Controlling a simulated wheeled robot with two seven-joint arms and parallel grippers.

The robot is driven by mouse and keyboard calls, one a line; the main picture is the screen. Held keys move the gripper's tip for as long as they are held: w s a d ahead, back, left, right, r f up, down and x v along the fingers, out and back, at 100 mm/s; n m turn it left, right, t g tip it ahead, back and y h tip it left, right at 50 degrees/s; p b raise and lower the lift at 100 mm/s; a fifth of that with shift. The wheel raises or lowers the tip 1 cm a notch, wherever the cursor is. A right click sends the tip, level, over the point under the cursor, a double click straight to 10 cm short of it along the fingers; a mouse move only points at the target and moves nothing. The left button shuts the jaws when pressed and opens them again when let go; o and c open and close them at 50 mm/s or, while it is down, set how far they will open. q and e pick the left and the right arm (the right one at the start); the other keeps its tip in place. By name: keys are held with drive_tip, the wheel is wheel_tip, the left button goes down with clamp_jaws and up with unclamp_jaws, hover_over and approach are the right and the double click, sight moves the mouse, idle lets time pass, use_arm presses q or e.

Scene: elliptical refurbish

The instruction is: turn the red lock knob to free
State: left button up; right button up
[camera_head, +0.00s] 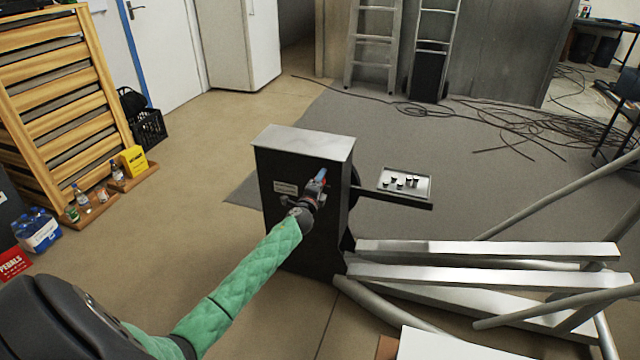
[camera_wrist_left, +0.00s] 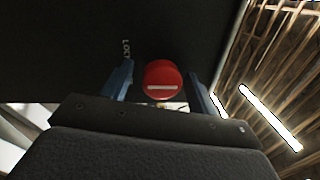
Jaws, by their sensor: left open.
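The red lock knob (camera_wrist_left: 161,79) is a round red disc with a pale bar lying across it, on a dark panel in the left wrist view. Part of a word, "LOC", shows on the panel up and left of it. My left gripper (camera_wrist_left: 160,85) is open, with one blue finger on each side of the knob; I cannot tell whether they touch it. My right gripper is not in view.
A tray with small dark parts (camera_head: 418,178) sits on an arm right of the housing. Pale metal beams (camera_head: 490,249) and tubes lie to the lower right. Loose cables (camera_head: 500,120) lie on the grey mat behind.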

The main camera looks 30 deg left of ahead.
use_arm(q)
drive_tip(key=shift+s, duration=0.15)
drive_tip(key=v, duration=0.7)
drive_tip(key=shift+s, duration=0.25)
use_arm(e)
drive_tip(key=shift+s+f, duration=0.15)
use_arm(q)
drive_tip(key=shift+d, duration=0.1)
